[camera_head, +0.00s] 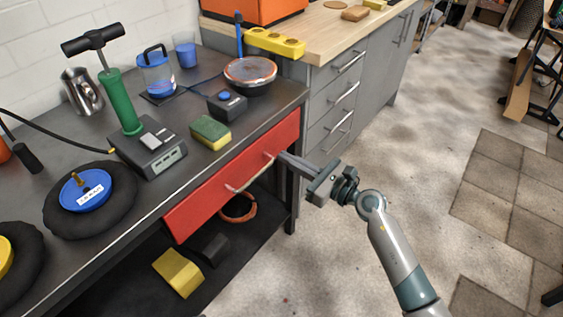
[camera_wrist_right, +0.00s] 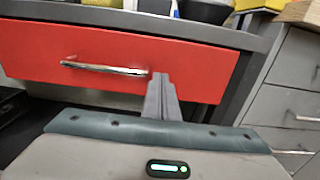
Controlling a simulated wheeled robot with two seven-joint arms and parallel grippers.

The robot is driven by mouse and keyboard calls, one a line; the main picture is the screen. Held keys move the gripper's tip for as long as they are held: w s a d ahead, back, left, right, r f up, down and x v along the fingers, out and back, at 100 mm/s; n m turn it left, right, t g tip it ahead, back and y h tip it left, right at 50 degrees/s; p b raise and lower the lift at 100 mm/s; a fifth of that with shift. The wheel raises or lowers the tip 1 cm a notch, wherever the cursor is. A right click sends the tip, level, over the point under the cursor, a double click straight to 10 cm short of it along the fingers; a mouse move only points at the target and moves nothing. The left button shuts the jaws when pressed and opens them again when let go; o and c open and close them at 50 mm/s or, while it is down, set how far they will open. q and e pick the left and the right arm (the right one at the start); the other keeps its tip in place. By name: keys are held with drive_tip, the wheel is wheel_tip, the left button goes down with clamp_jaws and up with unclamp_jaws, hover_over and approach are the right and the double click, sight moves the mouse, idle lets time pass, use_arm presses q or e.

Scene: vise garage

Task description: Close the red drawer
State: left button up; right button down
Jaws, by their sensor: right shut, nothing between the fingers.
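The red drawer (camera_head: 232,185) is in the front of the dark workbench in the head view. It has a curved metal handle (camera_head: 250,176). In the right wrist view the red drawer front (camera_wrist_right: 200,66) spans the upper part, with its handle (camera_wrist_right: 104,69) left of the fingers. My right gripper (camera_head: 283,157) is shut and empty, its fingertips at the right part of the drawer front, right of the handle. The fingers also show in the right wrist view (camera_wrist_right: 161,80); whether they touch the front I cannot tell. My left gripper is not in view.
The workbench top (camera_head: 245,131) holds a green pump (camera_head: 121,101), a sponge (camera_head: 210,133), a bowl (camera_head: 250,75) and a black box with a blue button (camera_head: 227,105). A grey cabinet (camera_head: 340,95) stands to the right. A lower shelf holds a yellow block (camera_head: 178,272). Open floor lies right.

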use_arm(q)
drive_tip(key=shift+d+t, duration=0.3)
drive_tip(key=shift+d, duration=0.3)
use_arm(e)
drive_tip(key=v, duration=1)
drive_tip(key=shift+s+d, duration=0.2)
drive_tip(key=shift+d, duration=0.15)
drive_tip(key=shift+f, duration=0.15)
